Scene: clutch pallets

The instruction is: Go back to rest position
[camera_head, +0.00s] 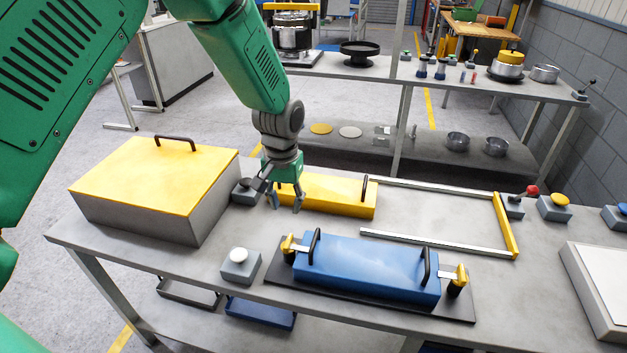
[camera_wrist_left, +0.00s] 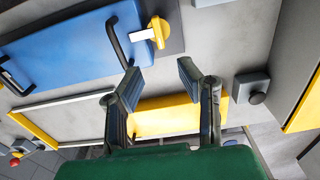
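My left gripper (camera_head: 286,203) hangs over the table at the near left end of the yellow block (camera_head: 340,195). Its fingers are apart with nothing between them; the left wrist view also shows the two spread fingertips (camera_wrist_left: 160,78). The yellow block lies behind the fingers and is partly hidden by them. A blue case (camera_head: 368,268) with two black handles sits on a dark base plate in front of the gripper. It also shows in the left wrist view (camera_wrist_left: 70,50). My right gripper is not in view.
A yellow-topped grey box (camera_head: 150,180) stands left of the gripper. A black-button box (camera_head: 244,192) is close beside the gripper. A white-button box (camera_head: 240,266) stands near the front edge. A metal frame (camera_head: 440,243) lies to the right. A shelf (camera_head: 430,80) with parts stands behind.

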